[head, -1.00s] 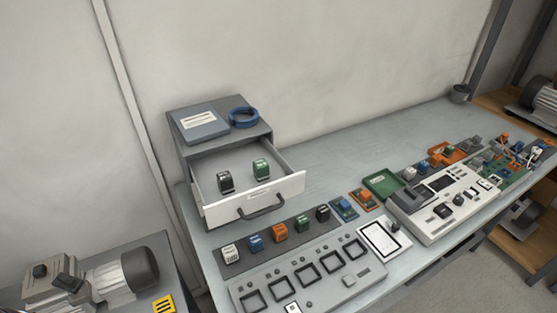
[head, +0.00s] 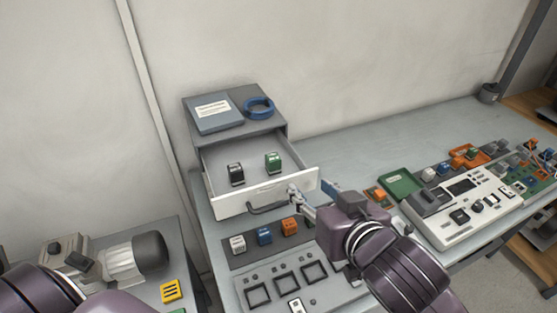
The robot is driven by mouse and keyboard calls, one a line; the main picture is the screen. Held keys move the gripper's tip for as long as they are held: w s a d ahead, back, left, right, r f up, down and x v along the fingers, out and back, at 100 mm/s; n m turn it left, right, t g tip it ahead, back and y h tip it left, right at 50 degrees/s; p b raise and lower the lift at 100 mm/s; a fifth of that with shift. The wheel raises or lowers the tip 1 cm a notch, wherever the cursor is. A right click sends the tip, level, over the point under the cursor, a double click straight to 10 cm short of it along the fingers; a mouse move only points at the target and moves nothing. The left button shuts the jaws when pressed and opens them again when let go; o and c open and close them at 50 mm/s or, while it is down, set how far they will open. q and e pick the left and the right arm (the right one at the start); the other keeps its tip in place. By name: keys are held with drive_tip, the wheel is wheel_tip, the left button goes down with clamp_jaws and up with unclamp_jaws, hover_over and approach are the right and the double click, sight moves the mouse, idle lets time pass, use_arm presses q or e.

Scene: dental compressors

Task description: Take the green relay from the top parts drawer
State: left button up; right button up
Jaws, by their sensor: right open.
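The green relay (head: 273,162) stands inside the open top drawer (head: 235,205), right of a black relay (head: 236,174). The drawer is pulled out of the grey cabinet (head: 273,130), with its white front and dark handle (head: 268,208) toward me. My right gripper (head: 311,191) is open and empty, at the right end of the drawer front, in front of and to the right of the green relay. From this view I cannot tell whether it touches the drawer front. My left gripper is out of view; only part of my left arm shows at bottom left.
A blue tape ring (head: 259,108) and a grey booklet (head: 214,113) lie on the cabinet. White, blue and orange relays (head: 264,236) line a dark strip before the drawer. A white device (head: 462,205) and green tray (head: 398,184) stand right. A motor (head: 122,258) stands left.

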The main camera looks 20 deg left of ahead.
wheel_tip(320, 180, up, 3)
drive_tip(key=s+a+n, duration=0.1)
drive_tip(key=a, duration=0.1)
drive_tip(key=n+y+p, duration=0.1)
approach(274, 159)
drive_tip(key=x, duration=0.3)
drive_tip(key=shift+w, duration=0.1)
drive_tip(key=shift+p+x, duration=0.8)
drive_tip(key=shift+x, duration=2.35)
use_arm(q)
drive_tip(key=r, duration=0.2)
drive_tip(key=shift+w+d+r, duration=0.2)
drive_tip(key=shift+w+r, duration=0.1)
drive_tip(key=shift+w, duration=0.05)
use_arm(e)
drive_tip(key=shift+c, duration=0.3)
drive_tip(key=c, duration=1)
clamp_jaws()
drive_tip(key=shift+r, duration=0.1)
